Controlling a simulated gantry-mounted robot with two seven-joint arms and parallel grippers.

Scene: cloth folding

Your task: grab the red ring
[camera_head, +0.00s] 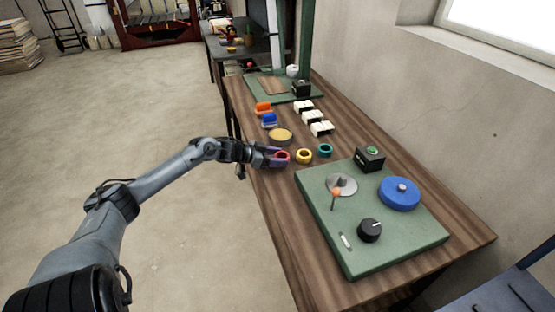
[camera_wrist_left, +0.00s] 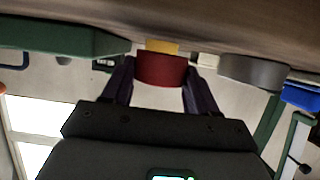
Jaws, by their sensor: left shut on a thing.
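The red ring (camera_head: 283,156) is at the left edge of the wooden table (camera_head: 400,283) in the head view. My left gripper (camera_head: 279,157) reaches in from the left and is shut on the ring. In the left wrist view the ring (camera_wrist_left: 162,69) sits between the two dark fingers of my left gripper (camera_wrist_left: 161,84). I cannot tell whether the ring touches the tabletop. My right gripper is not in view.
A yellow ring (camera_head: 304,156) and a teal ring (camera_head: 325,150) lie just right of the red one. A round tan-topped dish (camera_head: 280,136) is behind. A green panel (camera_head: 380,262) with a blue disc (camera_head: 400,195), knob and lever fills the near table.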

